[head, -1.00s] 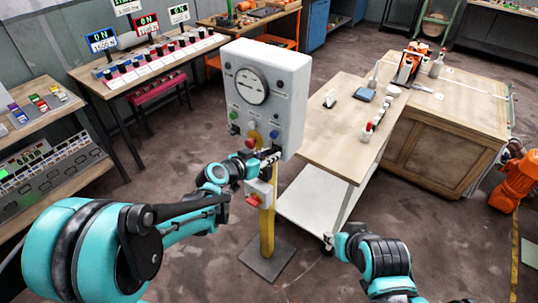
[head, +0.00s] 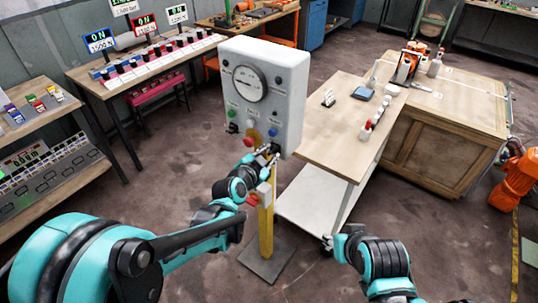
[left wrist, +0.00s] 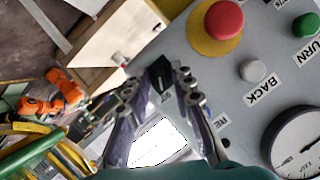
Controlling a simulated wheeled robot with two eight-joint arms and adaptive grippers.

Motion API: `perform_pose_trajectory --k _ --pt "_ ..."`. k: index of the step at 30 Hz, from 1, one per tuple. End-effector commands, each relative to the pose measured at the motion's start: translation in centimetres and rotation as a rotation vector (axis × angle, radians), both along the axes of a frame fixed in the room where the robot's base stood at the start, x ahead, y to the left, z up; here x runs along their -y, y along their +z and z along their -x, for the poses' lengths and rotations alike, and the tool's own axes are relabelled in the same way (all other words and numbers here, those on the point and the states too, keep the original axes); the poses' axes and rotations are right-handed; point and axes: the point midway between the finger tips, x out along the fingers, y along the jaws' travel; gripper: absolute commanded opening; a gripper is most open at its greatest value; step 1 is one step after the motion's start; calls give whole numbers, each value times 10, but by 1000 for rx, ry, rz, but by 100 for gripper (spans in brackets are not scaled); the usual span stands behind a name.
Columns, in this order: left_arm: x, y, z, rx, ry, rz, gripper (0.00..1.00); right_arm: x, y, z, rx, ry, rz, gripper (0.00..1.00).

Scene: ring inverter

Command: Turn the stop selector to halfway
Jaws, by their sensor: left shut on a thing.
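The stop selector is a small black knob (left wrist: 160,76) on the grey panel, seen in the left wrist view. My left gripper (left wrist: 157,84) has its two fingers on either side of it and is shut on it. In the head view my left gripper (head: 268,151) is at the lower right of the panel box (head: 290,100) and hides the selector. The selector's exact setting cannot be read.
A red stop button (left wrist: 223,20) on a yellow base, a white button (left wrist: 253,71), a green button (left wrist: 305,24) and a round gauge (left wrist: 298,145) share the panel. A yellow post (head: 265,230) carries the panel. A wooden-topped cart (head: 345,130) stands close on the right.

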Motion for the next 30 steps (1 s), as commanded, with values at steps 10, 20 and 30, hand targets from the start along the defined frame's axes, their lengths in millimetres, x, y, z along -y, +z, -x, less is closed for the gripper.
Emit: perform_pose_trajectory --k 10,20,30 --pt "0 -1 1 6 -1 -12 0 0 0 0 0 0 0 40" --pt "0 -1 0 5 -1 -10 29 0 0 0 0 0 0 40" --pt "-9 7 19 6 0 -10 29 0 0 0 0 0 0 40"
